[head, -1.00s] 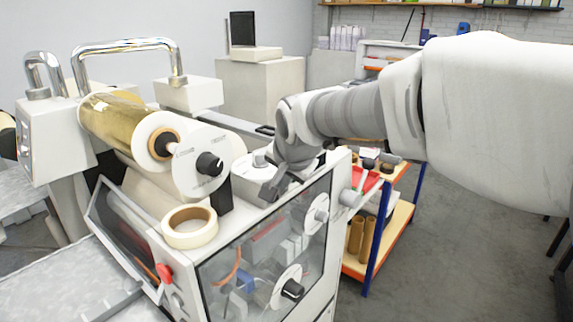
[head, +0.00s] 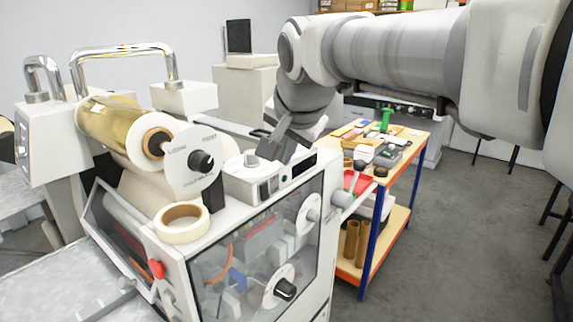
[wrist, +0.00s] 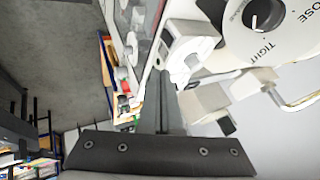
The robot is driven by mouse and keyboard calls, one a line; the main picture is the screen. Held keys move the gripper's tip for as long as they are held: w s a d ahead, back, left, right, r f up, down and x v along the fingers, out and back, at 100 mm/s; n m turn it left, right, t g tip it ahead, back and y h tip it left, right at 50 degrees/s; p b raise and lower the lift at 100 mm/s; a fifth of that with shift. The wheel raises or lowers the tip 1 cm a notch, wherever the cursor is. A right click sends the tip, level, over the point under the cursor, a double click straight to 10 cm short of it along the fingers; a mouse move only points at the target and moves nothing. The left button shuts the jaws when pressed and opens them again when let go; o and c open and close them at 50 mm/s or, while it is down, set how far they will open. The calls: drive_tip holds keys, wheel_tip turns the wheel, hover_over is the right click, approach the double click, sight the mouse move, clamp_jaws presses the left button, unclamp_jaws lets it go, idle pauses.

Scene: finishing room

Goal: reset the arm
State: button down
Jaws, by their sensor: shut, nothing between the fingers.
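My gripper (head: 272,147) is shut and empty, held in the air just above the top of the white laminating machine (head: 235,218). My arm reaches in from the upper right. From the head view I cannot tell the exact gap between the fingertips and the machine.
A gold foil roll (head: 110,125) with a white dial disc (head: 195,158) sits on the machine's left. A tape roll (head: 182,222) lies in front of it. A tool cart (head: 375,215) with blue posts stands at right. Open grey floor (head: 450,240) lies beyond.

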drive_tip(key=shift+s+r, duration=0.1)
drive_tip(key=shift+r, duration=0.1)
drive_tip(key=s+d+f+n+g+h, duration=0.1)
drive_tip(key=s+d+f+n, duration=0.2)
drive_tip(key=s+d+f, duration=0.4)
drive_tip(key=s+d+f+n+g, duration=0.1)
drive_tip(key=s+d+f+n, duration=0.2)
drive_tip(key=s+d+f, duration=0.4)
drive_tip(key=s+f, duration=0.1)
drive_tip(key=s, duration=0.5)
drive_tip(key=shift+s+d+h, duration=0.15)
drive_tip(key=shift+s+h, duration=0.1)
drive_tip(key=shift+h, duration=0.15)
